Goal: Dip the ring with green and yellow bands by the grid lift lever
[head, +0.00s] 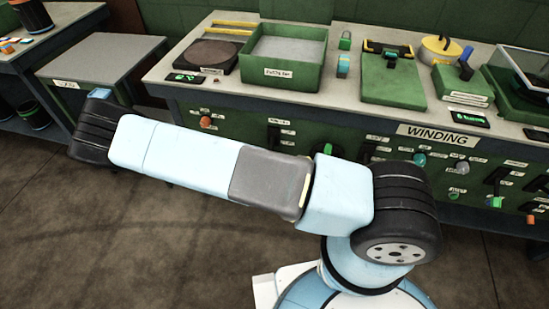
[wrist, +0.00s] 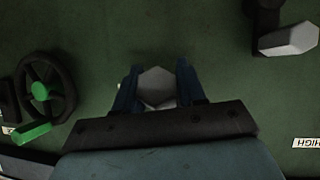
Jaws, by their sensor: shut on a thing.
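In the wrist view my gripper (wrist: 160,88) is shut on a pale grey six-sided knob (wrist: 157,86), which sits between its two blue-grey fingers against a green panel. I cannot tell from its markings whether this is the grid lift lever. In the head view my gripper is hidden behind my arm. A small green ring-like piece (head: 345,40) and a blue one (head: 342,65) stand on the bench right of the green tray (head: 282,83). I cannot make out which piece has green and yellow bands.
The head view shows a green control panel (head: 240,125) with several levers and a grey side table (head: 100,58).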

